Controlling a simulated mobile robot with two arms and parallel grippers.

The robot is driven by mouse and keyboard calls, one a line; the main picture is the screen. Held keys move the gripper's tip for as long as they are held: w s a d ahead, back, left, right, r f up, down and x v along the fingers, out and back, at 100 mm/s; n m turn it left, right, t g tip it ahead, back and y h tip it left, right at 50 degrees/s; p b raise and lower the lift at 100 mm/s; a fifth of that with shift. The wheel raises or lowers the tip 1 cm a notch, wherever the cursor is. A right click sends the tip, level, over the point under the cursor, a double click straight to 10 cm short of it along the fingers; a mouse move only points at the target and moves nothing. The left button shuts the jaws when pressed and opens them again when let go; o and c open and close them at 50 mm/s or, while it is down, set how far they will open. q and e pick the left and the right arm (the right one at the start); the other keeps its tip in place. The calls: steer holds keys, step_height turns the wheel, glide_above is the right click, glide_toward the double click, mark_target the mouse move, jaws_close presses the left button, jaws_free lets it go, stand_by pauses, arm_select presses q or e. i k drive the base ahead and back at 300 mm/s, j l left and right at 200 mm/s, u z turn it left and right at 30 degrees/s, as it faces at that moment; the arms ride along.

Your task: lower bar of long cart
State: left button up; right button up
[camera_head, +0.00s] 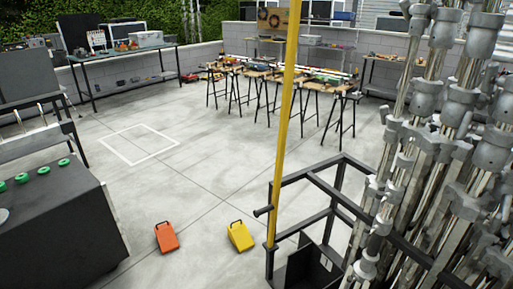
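A dark metal cart frame (327,188) stands at the lower right, cut off by the bottom edge. A tall yellow bar (285,125) stands nearly upright at the cart's front left corner and runs up past the top of the picture. A short dark peg (263,211) sticks out to the left near its lower end. Several grey metal stands (450,110) are packed upright at the right and hide much of the cart. Neither of my grippers is in view.
An orange case (166,237) and a yellow case (240,236) lie on the floor left of the cart. A dark cabinet (60,225) is at lower left. Trestle tables (285,76) with tools stand behind. The middle floor, with a white taped square (139,144), is clear.

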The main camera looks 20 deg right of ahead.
mark_target(296, 5)
steer(key=i+z, duration=0.2)
steer(key=i, duration=0.3)
steer(key=i+j+z, duration=0.15)
steer(key=i, duration=0.4)
